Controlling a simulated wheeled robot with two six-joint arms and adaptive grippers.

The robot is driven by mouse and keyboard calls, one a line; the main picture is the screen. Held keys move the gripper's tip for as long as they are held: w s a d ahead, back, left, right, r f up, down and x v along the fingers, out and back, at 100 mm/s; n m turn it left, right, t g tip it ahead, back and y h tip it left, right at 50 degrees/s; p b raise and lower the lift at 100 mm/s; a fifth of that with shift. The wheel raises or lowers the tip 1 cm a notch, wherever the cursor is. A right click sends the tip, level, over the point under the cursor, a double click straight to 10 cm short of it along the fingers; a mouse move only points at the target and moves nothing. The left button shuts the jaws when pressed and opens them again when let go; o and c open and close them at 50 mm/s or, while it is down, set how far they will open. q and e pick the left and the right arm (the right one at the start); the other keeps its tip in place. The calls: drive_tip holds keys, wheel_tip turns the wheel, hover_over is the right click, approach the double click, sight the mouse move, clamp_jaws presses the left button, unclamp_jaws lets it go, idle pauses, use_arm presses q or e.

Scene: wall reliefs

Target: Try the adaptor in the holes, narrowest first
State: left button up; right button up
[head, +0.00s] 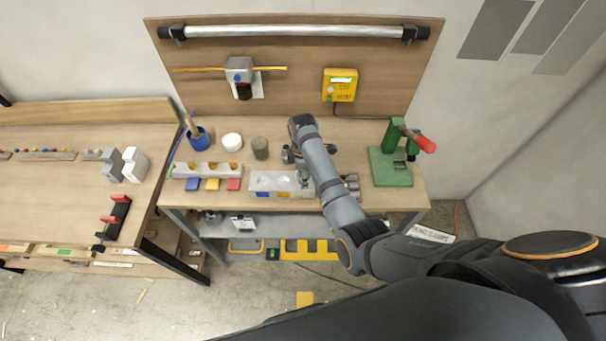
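A pale grey metal block (265,181) lies near the front edge of the bench, with blue and yellow marks on its front face. Its holes are too small to make out, and my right arm covers its right end. My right gripper (303,182) points down at that right end. Its fingers are small and partly hidden by the forearm, so I cannot tell whether they are open or shut. I cannot clearly pick out the adaptor, in the gripper or elsewhere. My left gripper is not in view.
Left of the block stands a white rack (207,170) with yellow pieces, above blue, yellow and red blocks. Behind are a blue cup (198,138), a white roll (232,141) and a grey-brown cylinder (260,148). Grey cylinders (352,186) and a green press (391,168) stand right.

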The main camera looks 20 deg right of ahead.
drive_tip(key=o, duration=1.2)
wheel_tip(320, 180, up, 12)
drive_tip(key=shift+w+f, duration=0.1)
